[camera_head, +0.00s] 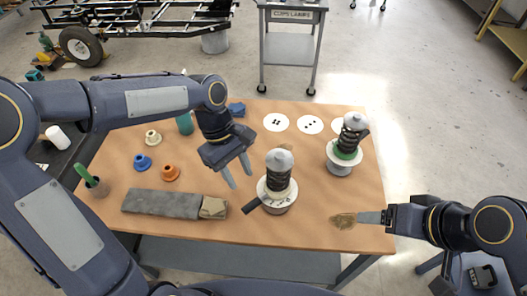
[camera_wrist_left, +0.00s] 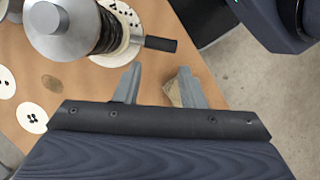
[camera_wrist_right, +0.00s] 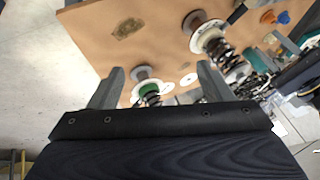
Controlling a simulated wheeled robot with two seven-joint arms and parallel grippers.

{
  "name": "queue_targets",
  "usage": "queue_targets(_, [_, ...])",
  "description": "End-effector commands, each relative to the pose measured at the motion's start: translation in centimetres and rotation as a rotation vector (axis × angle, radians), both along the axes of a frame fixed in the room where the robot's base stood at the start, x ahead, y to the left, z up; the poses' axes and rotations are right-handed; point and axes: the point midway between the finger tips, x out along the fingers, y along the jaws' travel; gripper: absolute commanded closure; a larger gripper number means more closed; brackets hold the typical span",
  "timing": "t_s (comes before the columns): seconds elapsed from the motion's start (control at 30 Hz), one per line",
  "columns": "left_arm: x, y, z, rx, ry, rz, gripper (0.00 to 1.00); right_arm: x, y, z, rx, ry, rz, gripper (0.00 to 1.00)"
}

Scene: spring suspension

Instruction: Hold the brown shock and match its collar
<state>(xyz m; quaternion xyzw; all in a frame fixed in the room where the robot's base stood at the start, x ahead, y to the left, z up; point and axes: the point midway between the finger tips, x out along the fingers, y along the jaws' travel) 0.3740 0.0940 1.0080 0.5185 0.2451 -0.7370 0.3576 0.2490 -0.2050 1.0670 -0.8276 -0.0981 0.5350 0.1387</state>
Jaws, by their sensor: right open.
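The dark-brown coil shock (camera_head: 279,178) stands upright on a round white-rimmed base near the table's front middle, with a grey domed cap. A black handle sticks out of its base; the shock also shows in the left wrist view (camera_wrist_left: 108,30). A second shock (camera_head: 348,140) with a green collar stands at the back right. Loose collars lie left: cream (camera_head: 153,137), blue (camera_head: 142,163) and orange (camera_head: 171,173). My left gripper (camera_head: 240,178) is open and empty, just left of the brown shock. My right gripper (camera_wrist_right: 158,82) is open and empty by the table's right front corner.
White dotted discs (camera_head: 276,122) lie at the back. A brown patch (camera_head: 342,220) marks the right front, otherwise clear.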

Motion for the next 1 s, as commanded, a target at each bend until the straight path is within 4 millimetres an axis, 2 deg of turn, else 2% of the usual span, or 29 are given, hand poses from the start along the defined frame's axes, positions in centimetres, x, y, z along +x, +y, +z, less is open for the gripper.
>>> queue_targets(0.17, [0.0,0.0,0.0,-0.001,-0.001,-0.001,0.64,3.9,1.6,1.7,-0.100,0.077,0.188,0.18])
queue_targets(0.27, [0.0,0.0,0.0,-0.001,-0.001,-0.002,0.64,6.4,3.3,2.4,-0.164,0.116,0.297,0.18])
queue_targets(0.47, [0.0,0.0,0.0,0.000,-0.002,-0.002,0.64,11.2,8.3,2.8,-0.287,0.180,0.509,0.18])
queue_targets(0.6, [0.0,0.0,0.0,0.000,-0.002,-0.002,0.64,13.8,12.8,2.2,-0.367,0.215,0.643,0.18])
queue_targets(0.8, [0.0,0.0,0.0,0.000,-0.002,-0.002,0.64,15.7,18.1,0.8,-0.450,0.250,0.772,0.18])
queue_targets(1.0, [0.0,0.0,0.0,0.000,-0.002,-0.002,0.64,16.3,20.3,-0.1,-0.485,0.264,0.821,0.18])
